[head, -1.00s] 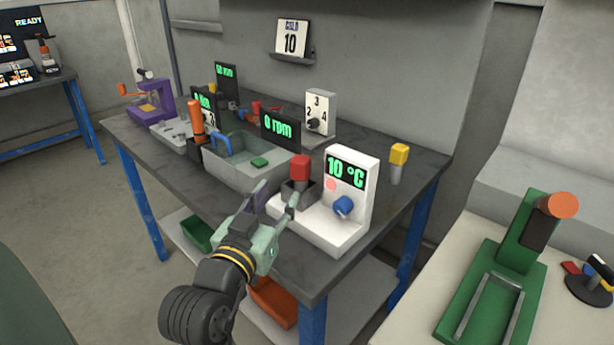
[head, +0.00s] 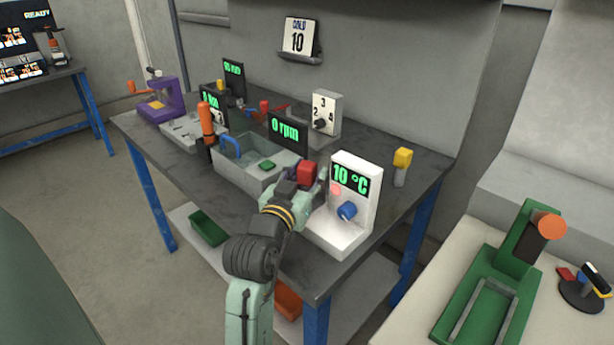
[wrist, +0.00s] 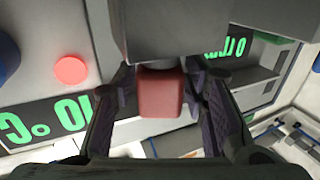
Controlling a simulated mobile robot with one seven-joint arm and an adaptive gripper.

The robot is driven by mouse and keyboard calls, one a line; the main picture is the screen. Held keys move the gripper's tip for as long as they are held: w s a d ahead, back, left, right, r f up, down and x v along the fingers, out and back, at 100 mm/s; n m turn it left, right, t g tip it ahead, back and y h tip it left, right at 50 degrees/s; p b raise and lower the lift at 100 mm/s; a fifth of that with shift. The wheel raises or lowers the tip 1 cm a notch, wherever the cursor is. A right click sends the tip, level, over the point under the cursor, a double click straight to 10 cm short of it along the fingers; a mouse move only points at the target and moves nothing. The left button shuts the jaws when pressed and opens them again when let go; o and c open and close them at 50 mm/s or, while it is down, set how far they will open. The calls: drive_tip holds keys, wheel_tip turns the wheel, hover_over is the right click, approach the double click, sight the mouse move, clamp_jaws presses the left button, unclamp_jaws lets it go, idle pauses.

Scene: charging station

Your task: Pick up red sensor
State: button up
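The red sensor, a red block (head: 306,174), stands at the white device (head: 341,232) with the 10 °C display, on the table's front right part. My gripper (head: 300,186) has reached it and partly hides its lower part in the head view. In the wrist view, the red block (wrist: 161,95) lies between the two dark fingers of my gripper (wrist: 163,92). The fingers are close to both its sides, but whether they press on it cannot be told. A grey block-like shape (wrist: 180,30) shows beyond it in the wrist view.
A blue knob (head: 347,211) is on the device, right of the red block. A yellow-topped piece (head: 402,160) stands at the right.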

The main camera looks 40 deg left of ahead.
clamp_jaws()
idle(0.5)
wheel_tip(320, 180, up, 10)
drive_tip(key=shift+b, duration=0.3)
idle(0.3)
